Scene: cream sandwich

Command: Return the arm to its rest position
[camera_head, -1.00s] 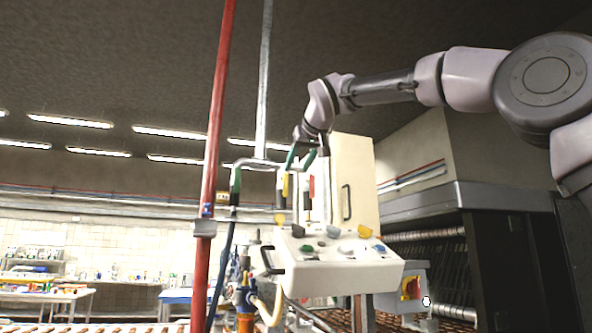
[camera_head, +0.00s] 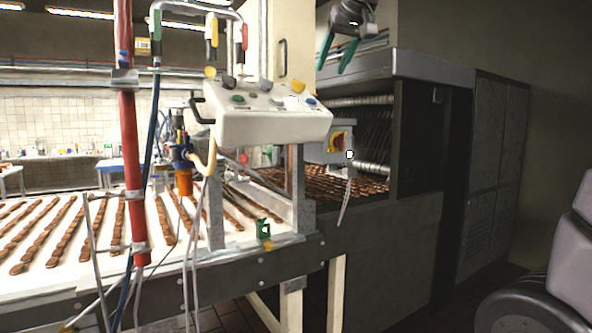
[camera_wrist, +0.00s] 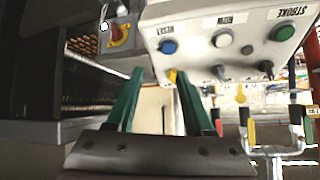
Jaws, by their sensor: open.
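My gripper (camera_head: 338,52) is at the top of the head view, with two green fingers spread apart and nothing between them. In the wrist view the green fingers (camera_wrist: 158,104) are also apart and empty. The white control box (camera_head: 262,115), with its knobs and buttons, is left of and below my gripper in the head view. It fills the upper middle of the wrist view (camera_wrist: 205,60). Most of my arm is outside the head view, with a part of my own body at the lower right.
A conveyor (camera_head: 60,268) carrying rows of brown biscuits runs toward a dark oven-like machine (camera_head: 420,160). A red post (camera_head: 130,170) stands at left. A grey switch box (camera_head: 327,150) with a red-and-yellow knob hangs beside the control box. The floor at lower right looks clear.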

